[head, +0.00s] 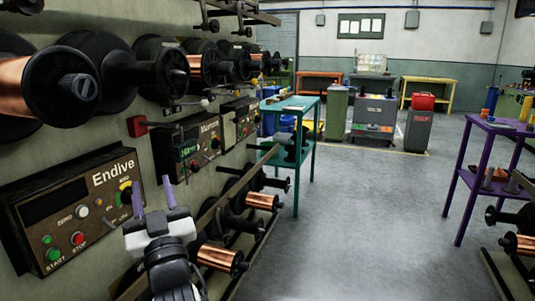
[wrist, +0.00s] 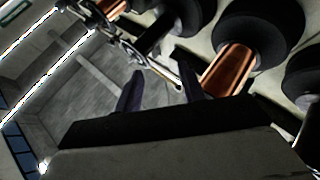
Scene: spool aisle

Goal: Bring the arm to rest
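My gripper (head: 152,191) is at the lower left of the head view, pointing up, just right of the Endive control box (head: 75,205). Its two purple fingers stand apart with nothing between them. I cannot tell the exact gap from the box. In the wrist view my gripper (wrist: 160,78) also shows two dark fingers spread apart and empty. Beyond them are grey surfaces and, to the right, a copper-wound spool (wrist: 230,70).
Black and copper spools (head: 62,85) jut from the left wall above. A lower rack holds more spools (head: 220,257) just right of my gripper. A teal table (head: 290,104) stands ahead, a purple table (head: 495,124) at right. The floor between is clear.

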